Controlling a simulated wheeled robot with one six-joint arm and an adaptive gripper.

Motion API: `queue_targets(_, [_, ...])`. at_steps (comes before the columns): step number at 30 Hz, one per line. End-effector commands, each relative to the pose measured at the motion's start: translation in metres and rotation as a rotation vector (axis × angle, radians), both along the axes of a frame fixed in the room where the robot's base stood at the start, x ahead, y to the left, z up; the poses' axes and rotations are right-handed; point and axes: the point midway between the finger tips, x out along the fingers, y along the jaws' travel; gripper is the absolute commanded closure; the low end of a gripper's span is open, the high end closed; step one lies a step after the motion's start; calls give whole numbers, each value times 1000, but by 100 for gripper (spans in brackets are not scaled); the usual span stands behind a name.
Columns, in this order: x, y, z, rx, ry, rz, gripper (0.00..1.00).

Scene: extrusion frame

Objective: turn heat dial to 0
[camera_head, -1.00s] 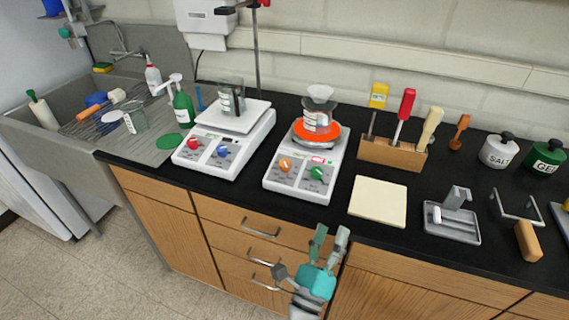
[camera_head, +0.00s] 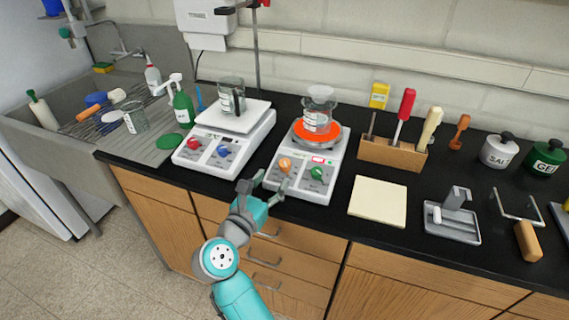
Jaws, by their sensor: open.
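The right hotplate (camera_head: 300,193) has a glowing orange top (camera_head: 337,134) with a beaker (camera_head: 317,118) on it. Its front panel carries an orange dial (camera_head: 285,165) on the left and a green dial (camera_head: 316,173) on the right. The dial markings are too small to read, so I cannot tell which one is heat. My gripper (camera_head: 267,183) is open and empty. In the picture its fingers point up at the front left corner of this hotplate, just below the orange dial, with no clear contact.
A second white unit (camera_head: 239,160) with red (camera_head: 194,144) and blue (camera_head: 223,151) dials stands to the left, bearing a beaker (camera_head: 231,96). A cream pad (camera_head: 378,201) lies right of the hotplate. Drawer handles (camera_head: 265,263) stick out below the counter edge.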

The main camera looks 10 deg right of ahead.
Motion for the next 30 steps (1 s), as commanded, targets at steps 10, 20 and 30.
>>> queue_targets(10, [48,-35,0,-2,0,-3,43])
queue_targets(20, [64,-45,0,-2,0,-1,43])
queue_targets(30, [64,-45,0,-2,0,-1,75])
